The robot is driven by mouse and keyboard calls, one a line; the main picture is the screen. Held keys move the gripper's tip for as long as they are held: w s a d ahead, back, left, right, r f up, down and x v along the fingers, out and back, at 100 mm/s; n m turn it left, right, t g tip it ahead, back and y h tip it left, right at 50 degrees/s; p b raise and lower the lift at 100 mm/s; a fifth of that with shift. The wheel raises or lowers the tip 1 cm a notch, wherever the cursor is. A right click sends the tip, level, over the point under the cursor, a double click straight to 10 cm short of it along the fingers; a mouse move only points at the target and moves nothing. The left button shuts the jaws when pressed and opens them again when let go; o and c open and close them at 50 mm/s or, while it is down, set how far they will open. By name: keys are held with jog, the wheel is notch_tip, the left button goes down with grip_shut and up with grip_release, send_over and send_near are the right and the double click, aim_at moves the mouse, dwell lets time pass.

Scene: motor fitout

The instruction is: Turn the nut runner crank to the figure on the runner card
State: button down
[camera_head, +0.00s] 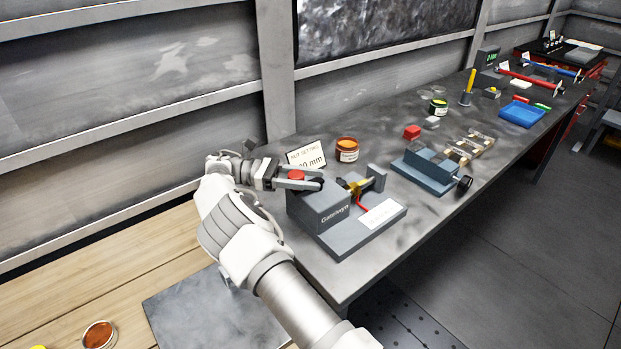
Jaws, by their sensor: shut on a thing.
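The nut runner (322,208) is a grey block on a flat base near the bench's left end. Yellow and red parts and a small upright plate sit at its right. My gripper (314,184) reaches in from the left, just over the block's top. It is shut on what looks like the crank; the fingers hide most of it, so its angle cannot be read. A red round piece (296,175) shows at the fingers. The runner card (308,157) stands behind the block. Its heading looks like "NUT SETTING"; its figure ends in "0 mm", with the first part partly hidden.
An orange-lidded jar (347,150) stands just behind the runner. A blue-grey vise-like fixture (430,172) is to its right. A white label (380,214) lies on the runner's base. A blue tray (521,114) and several tools lie farther along the bench (385,255).

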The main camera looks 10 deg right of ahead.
jog(key=shift+c, duration=1.8)
grip_release()
jog(key=s+d+r, duration=0.4)
jog(key=d+r, duration=0.6)
jog(key=r, duration=0.1)
jog(key=shift+s+d, duration=0.25)
jog(key=shift+d, duration=0.1)
